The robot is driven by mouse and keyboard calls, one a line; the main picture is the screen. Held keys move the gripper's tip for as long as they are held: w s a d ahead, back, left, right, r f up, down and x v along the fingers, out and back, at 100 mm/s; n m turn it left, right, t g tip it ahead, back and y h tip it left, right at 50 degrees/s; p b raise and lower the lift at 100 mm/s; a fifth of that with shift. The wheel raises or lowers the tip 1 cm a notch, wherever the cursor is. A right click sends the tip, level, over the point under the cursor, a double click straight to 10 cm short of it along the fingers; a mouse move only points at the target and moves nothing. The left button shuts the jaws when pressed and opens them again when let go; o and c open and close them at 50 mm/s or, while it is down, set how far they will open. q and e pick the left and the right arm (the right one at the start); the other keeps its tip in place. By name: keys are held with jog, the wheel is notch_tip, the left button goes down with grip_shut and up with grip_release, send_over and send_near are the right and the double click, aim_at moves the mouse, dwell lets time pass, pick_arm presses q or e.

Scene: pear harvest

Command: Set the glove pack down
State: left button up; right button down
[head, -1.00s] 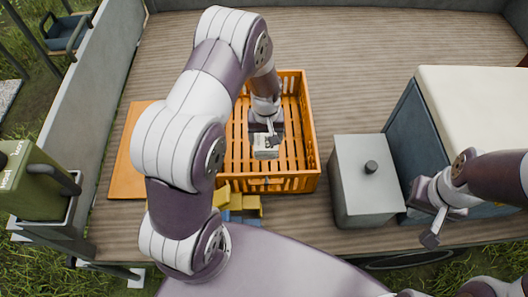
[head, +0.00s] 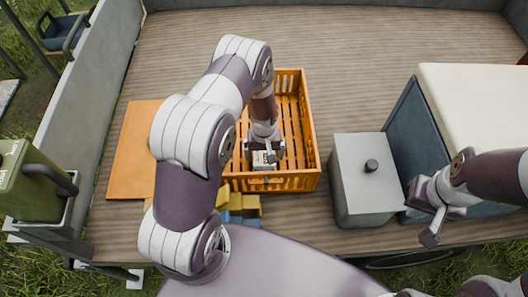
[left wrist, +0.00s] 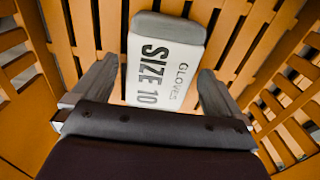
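The glove pack, white with a grey end and "GLOVES SIZE 10" print, shows in the left wrist view (left wrist: 165,65) and in the head view (head: 265,160). It is inside the orange slatted crate (head: 313,130), near the front wall, over the floor slats. Whether it rests fully on them is hard to tell. My left gripper (left wrist: 158,85) reaches down into the crate with its fingers spread on either side of the pack. A gap shows at the left finger; the right finger is close to the pack's edge. My right gripper (head: 420,222) is empty, its fingers apart, right of the grey box.
A grey lidded box (head: 365,185) stands right of the crate, with a blue cooler with a cream lid (head: 480,100) beyond. An orange board (head: 130,150) lies left. Yellow and blue items (head: 238,203) sit before the crate. The deck behind is clear.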

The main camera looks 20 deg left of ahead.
pick_arm(q)
notch_tip(320, 180, up, 12)
notch_tip(320, 180, up, 6)
jog(key=m, duration=0.2)
send_over(264, 155)
jog(key=s, duration=0.2)
jog(key=s+d+r+m+t, duration=0.1)
jog(key=s+d+r+m, duration=0.1)
jog(key=s+r, duration=0.6)
jog(key=s+m, duration=0.1)
jog(key=s, duration=0.2)
jog(key=shift+s+d+p, duration=0.2)
jog(key=shift+d+p, duration=0.1)
jog(key=shift+p, duration=0.1)
jog(key=shift+s, duration=0.1)
